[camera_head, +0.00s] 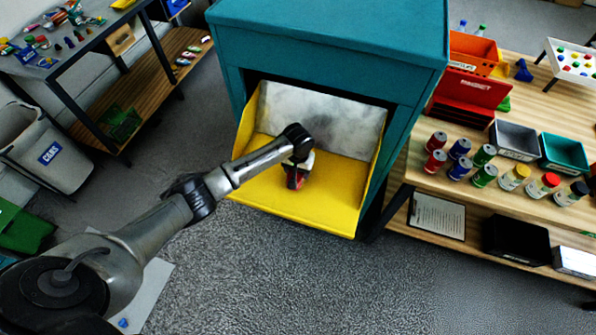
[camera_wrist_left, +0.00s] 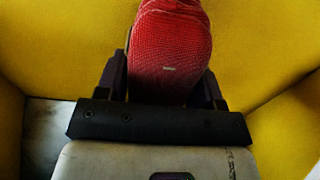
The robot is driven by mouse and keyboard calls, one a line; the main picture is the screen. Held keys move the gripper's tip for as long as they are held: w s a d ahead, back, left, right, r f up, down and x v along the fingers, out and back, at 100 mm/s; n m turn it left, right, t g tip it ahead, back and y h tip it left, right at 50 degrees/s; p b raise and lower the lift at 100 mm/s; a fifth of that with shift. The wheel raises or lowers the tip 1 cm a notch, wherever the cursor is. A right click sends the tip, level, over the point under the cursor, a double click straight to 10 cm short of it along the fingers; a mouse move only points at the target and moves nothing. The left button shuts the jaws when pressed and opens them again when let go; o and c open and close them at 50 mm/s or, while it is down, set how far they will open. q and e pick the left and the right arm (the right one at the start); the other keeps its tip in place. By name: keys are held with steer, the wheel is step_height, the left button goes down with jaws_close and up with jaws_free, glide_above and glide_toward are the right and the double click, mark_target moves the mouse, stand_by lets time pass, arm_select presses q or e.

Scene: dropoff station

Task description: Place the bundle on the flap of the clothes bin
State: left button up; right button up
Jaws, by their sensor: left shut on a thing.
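The clothes bin (camera_head: 330,38) is a tall teal box with an open front. Its yellow flap (camera_head: 320,208) is tilted down and open, with a grey metal back panel. My left gripper (camera_head: 297,178) is over the flap, pointing down, shut on a red bundle (camera_wrist_left: 170,55). In the left wrist view the bundle is a rounded, ribbed red fabric thing between the two fingers, with yellow flap surface behind it. In the head view only a small red part of the bundle shows under the gripper. I cannot tell whether it touches the flap. My right gripper is not in view.
The flap's yellow side walls (camera_head: 372,185) rise on both sides of the gripper. A wooden shelf (camera_head: 540,110) with cans and trays stands close at right. A grey bin (camera_head: 45,150) and a table (camera_head: 75,65) stand at left.

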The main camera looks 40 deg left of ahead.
arm_select(q)
steer(key=shift+f, duration=0.3)
steer(key=shift+f, duration=0.1)
steer(key=o, duration=0.5)
steer(key=shift+f, duration=0.15)
steer(key=o, duration=0.5)
